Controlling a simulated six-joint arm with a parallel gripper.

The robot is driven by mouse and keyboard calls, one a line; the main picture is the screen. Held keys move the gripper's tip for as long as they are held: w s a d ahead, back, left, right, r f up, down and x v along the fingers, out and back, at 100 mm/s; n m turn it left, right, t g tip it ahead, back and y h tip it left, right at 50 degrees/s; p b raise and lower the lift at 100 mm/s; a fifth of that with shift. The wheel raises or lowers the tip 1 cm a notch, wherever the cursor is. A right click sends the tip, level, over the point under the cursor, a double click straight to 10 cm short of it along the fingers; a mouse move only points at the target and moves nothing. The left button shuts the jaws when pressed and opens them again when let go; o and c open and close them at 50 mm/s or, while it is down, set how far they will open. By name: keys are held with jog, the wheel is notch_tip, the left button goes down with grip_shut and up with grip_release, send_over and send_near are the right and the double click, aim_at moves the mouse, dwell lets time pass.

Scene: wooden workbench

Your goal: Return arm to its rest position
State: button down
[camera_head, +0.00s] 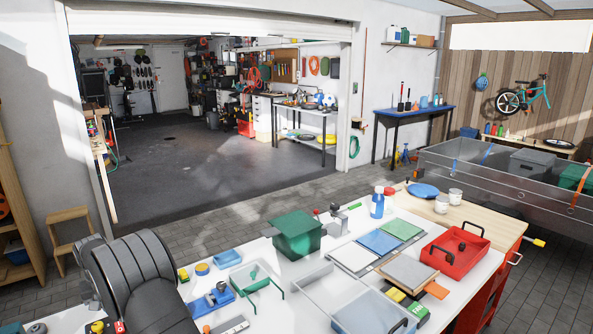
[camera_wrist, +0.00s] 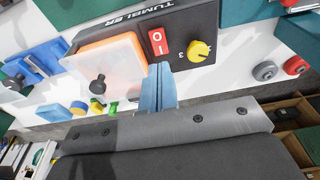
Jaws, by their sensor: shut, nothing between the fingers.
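My gripper (camera_wrist: 158,90) shows in the wrist view as two pale blue fingers pressed together, with nothing between them. The fingertips point at the front of a dark box marked TUMBLER (camera_wrist: 180,35), close to its red switch (camera_wrist: 158,42) and yellow knob (camera_wrist: 198,51). I cannot tell whether they touch it. In the head view, my dark grey arm fills the lower left, and my fingers are not visible there.
The white bench holds a green box (camera_head: 297,236), a red tray (camera_head: 455,252), a clear bin (camera_head: 372,315), a green-handled tray (camera_head: 252,279) and a blue spray bottle (camera_head: 377,207). A wooden stool (camera_head: 72,235) stands at left. The garage floor behind is largely open.

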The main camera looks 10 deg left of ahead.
notch_tip(320, 180, down, 6)
jog(key=shift+r, duration=0.25)
notch_tip(320, 180, up, 12)
jog(key=s+a+n+h, duration=0.1)
jog(key=s+n, duration=0.1)
jog(key=n, duration=0.9)
jog(key=shift+s+r+t, duration=0.25)
jog(key=shift+t, duration=0.15)
jog(key=f+m, duration=0.1)
jog(key=m, duration=0.2)
jog(key=w+f+m, duration=0.1)
jog(key=f+m, duration=0.1)
jog(key=m, duration=0.2)
jog(key=w+d+f+m+y, duration=0.1)
jog(key=f+m, duration=0.1)
jog(key=m, duration=0.2)
jog(key=shift+w+f+g, duration=0.1)
jog(key=shift+w+g, duration=0.15)
jog(key=shift+g, duration=0.15)
